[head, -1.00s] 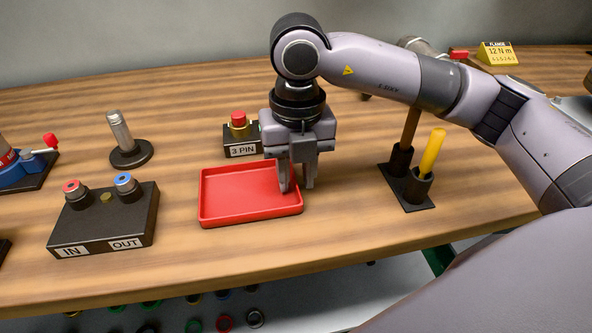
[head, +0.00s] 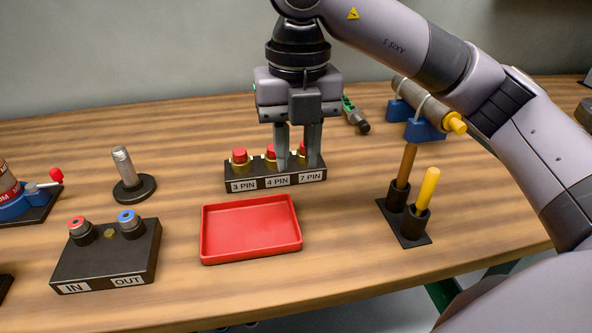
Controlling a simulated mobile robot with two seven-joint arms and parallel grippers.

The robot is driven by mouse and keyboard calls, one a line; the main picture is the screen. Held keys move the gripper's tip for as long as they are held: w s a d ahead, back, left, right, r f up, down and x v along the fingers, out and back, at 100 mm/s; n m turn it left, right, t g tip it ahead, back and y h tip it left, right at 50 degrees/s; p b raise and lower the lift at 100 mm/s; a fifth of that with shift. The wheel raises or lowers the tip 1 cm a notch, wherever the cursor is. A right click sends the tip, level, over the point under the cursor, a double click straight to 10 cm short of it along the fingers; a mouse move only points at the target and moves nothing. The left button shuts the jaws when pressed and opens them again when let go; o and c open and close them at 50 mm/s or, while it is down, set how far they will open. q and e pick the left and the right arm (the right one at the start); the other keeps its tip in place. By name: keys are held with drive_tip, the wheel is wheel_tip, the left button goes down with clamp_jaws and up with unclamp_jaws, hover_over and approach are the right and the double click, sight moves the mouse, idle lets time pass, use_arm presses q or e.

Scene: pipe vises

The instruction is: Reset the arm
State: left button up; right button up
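My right gripper (head: 298,166) points straight down. Its two fingers are apart with no held object visible between them. In the head view its fingertips overlap the black block (head: 276,181) labelled 3 PIN, 4 PIN and 7 PIN; I cannot tell how high they are above it. Red-topped plugs stand in this block; the fingers partly hide the middle and right ones. The red tray (head: 250,228) lies empty in front of the block, below the gripper in the picture. My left gripper is not in view.
A black IN/OUT box (head: 108,262) and a metal post on a round base (head: 128,178) stand left. A holder (head: 408,222) with a brown and a yellow rod stands right, before a blue-cradled cylinder (head: 428,105). Open wood lies along the front.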

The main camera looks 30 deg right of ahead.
drive_tip(key=shift+r, duration=0.5)
